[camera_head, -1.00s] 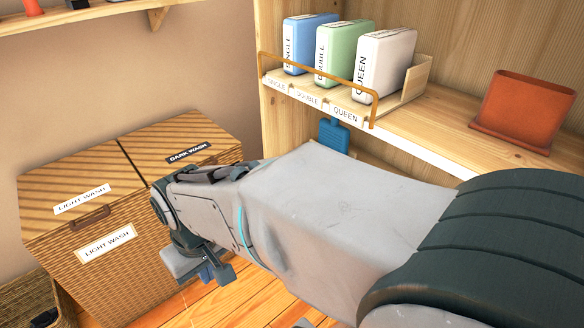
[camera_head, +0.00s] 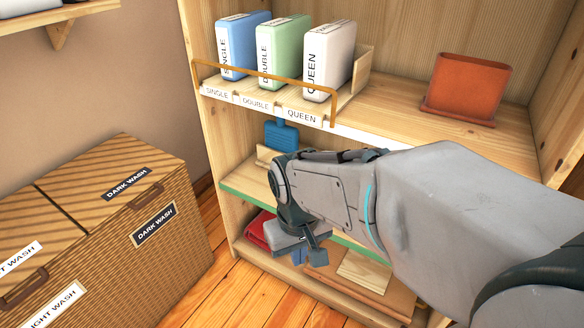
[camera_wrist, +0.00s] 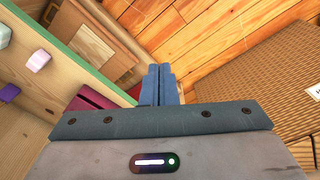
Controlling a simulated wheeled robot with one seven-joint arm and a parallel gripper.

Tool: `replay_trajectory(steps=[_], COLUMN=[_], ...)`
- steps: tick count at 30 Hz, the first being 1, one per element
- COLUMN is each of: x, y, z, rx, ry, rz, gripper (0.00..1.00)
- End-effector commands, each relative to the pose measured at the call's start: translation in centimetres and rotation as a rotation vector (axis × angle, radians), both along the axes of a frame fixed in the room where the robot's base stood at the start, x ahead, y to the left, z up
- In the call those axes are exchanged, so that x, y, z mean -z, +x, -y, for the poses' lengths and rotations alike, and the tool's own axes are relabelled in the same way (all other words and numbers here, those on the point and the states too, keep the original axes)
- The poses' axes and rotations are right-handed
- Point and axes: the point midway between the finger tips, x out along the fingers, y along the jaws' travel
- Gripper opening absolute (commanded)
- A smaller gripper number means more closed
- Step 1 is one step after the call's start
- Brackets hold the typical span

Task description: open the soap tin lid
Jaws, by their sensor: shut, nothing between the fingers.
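My gripper (camera_head: 316,257) is in front of the lower part of the shelf unit, pointing down. In the wrist view its two blue fingers (camera_wrist: 160,72) are shut together with nothing between them. I cannot pick out a soap tin or its lid in either current view. In the wrist view a pale lilac block (camera_wrist: 38,60) and a purple block (camera_wrist: 9,92) sit on a wooden shelf at the left edge, apart from the fingers. My arm hides part of the middle and lower shelves in the head view.
The shelf unit holds blue (camera_head: 243,45), green (camera_head: 283,50) and white (camera_head: 328,60) packs behind a rail (camera_head: 262,77). A terracotta holder (camera_head: 468,88) stands to their right. A red item (camera_head: 262,230) lies low down. Wicker hampers (camera_head: 125,215) stand left; wooden floor (camera_head: 232,295) lies between.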

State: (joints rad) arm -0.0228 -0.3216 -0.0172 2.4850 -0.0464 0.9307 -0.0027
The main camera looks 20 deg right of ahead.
Motion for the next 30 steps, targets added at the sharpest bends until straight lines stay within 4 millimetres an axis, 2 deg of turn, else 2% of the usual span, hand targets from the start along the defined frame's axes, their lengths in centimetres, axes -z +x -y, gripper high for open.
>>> replay_trajectory(steps=[5,15,23,30], x=[3.4,9.4,13.0,15.6], y=[0.6,2.1,4.2,7.2], z=[1.6,6.3,9.7,12.1], rx=[-0.058,-0.191,-0.320,-0.463], ry=[-0.106,-0.429,-0.748,-1.094], rz=[-0.191,-0.568,-0.802,-0.969], gripper=[0.00,0.00,0.00,0.00])
